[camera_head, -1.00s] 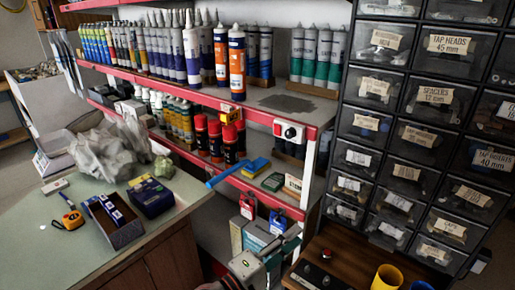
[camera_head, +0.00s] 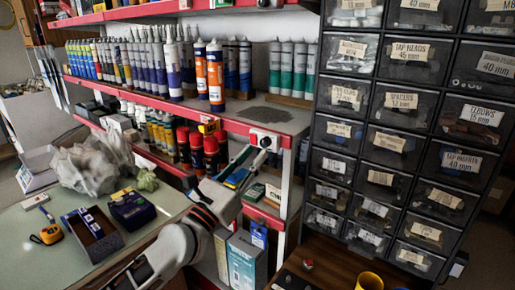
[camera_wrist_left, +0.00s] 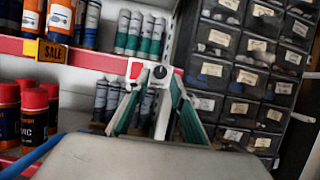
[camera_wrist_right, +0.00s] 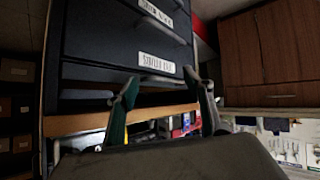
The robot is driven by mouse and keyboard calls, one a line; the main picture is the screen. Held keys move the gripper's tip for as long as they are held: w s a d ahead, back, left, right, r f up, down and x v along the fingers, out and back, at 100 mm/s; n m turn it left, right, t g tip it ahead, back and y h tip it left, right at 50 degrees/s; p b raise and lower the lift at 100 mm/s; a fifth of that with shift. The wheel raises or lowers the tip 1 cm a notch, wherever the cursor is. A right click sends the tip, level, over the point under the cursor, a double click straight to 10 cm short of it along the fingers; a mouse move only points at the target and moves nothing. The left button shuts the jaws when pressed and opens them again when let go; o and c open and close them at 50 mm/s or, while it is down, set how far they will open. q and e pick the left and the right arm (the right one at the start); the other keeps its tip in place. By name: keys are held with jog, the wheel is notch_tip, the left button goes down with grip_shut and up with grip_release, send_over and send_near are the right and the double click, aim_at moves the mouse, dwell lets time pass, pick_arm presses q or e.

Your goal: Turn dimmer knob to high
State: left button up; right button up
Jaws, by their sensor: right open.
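The dimmer is a small white box with a red switch and a black knob (camera_head: 265,141) on the red shelf edge. In the left wrist view the black knob (camera_wrist_left: 159,72) faces me, with the red switch to its left. My left gripper (camera_head: 254,152) reaches up to the dimmer from below. In the left wrist view its green-padded fingers are apart, with the tips close to the knob; I cannot tell whether they touch it. My right gripper (camera_wrist_right: 162,80) is open and empty in front of dark drawers, outside the head view.
Cartridges (camera_head: 215,75) line the shelf above, and red-capped cans (camera_head: 196,150) stand left of my left gripper. Labelled drawers (camera_head: 400,140) rise close on the right. A counter (camera_head: 35,265) at left holds a tape measure (camera_head: 47,235) and boxes. A yellow cup (camera_head: 369,281) stands at bottom right.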

aim_at(263, 144)
pick_arm(q)
jog(key=x, duration=0.3)
jog(key=shift+w+d+r, duration=0.1)
jog(key=shift+w+d, duration=0.1)
jog(key=shift+d, duration=0.05)
pick_arm(e)
jog(key=shift+s+a+f, duration=0.1)
jog(key=shift+s+f, duration=0.1)
jog(key=shift+w, duration=0.1)
pick_arm(q)
grip_shut()
pick_arm(e)
jog(key=shift+w+r, duration=0.25)
jog(key=shift+w, duration=0.1)
